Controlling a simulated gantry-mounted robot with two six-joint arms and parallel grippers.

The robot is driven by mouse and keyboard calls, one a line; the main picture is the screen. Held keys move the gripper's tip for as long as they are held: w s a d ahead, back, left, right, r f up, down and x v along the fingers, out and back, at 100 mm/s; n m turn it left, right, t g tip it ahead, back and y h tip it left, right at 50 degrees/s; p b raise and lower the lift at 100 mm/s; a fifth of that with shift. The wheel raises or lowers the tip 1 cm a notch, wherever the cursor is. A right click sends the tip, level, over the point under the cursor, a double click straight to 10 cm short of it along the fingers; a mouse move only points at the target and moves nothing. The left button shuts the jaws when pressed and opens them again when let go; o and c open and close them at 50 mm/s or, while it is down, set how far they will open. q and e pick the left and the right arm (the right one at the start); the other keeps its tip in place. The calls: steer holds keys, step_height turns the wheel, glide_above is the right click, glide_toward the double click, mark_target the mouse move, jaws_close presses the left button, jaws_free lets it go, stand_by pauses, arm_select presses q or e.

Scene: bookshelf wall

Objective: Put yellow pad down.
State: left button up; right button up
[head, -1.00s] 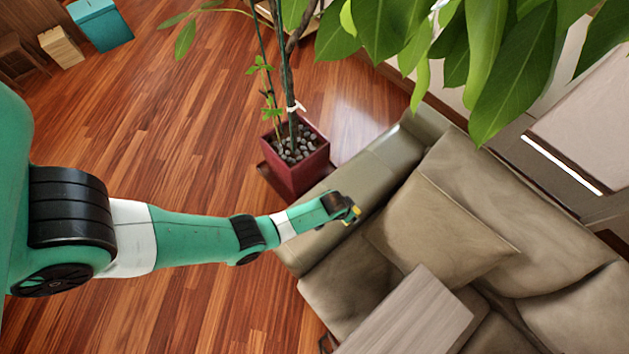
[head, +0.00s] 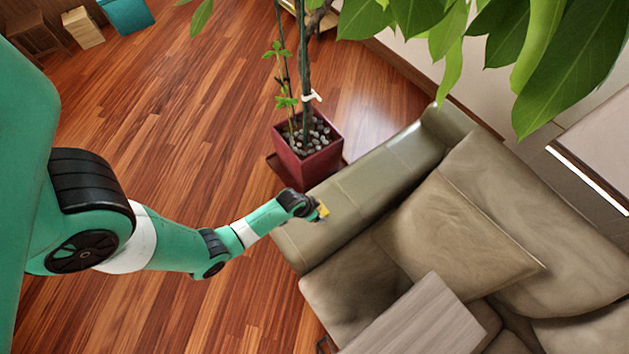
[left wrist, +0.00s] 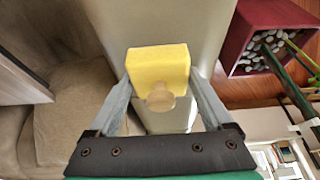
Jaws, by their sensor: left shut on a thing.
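The yellow pad (left wrist: 158,66) is a small yellow block with a round pale knob facing the camera in the left wrist view. My left gripper (left wrist: 160,92) is shut on it, with one finger on each side. In the head view the yellow pad (head: 323,210) shows small at the tip of my left gripper (head: 314,208), over the sofa's armrest (head: 370,180). I cannot tell whether the pad touches the armrest. My right gripper is not in view.
A tan sofa (head: 350,290) with a cushion (head: 450,240) fills the right. A dark red pot (head: 308,160) with a tall plant stands beside the armrest. A grey wooden board (head: 420,315) lies at the lower right. The wooden floor (head: 180,110) is open at the left.

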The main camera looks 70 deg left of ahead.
arm_select(q)
steer(key=f+b, duration=0.1)
steer(key=f, duration=0.1)
steer(key=f+b, duration=0.1)
steer(key=shift+s+a+f, duration=0.15)
steer(key=shift+s+f, duration=0.2)
steer(key=shift+s, duration=0.05)
steer(key=shift+f, duration=0.2)
steer(key=shift+w+r, duration=0.1)
steer(key=shift+r, duration=0.05)
steer(key=shift+f+b, duration=0.25)
steer(key=shift+b, duration=0.1)
steer(key=o, duration=1.1)
steer(key=shift+r, duration=0.1)
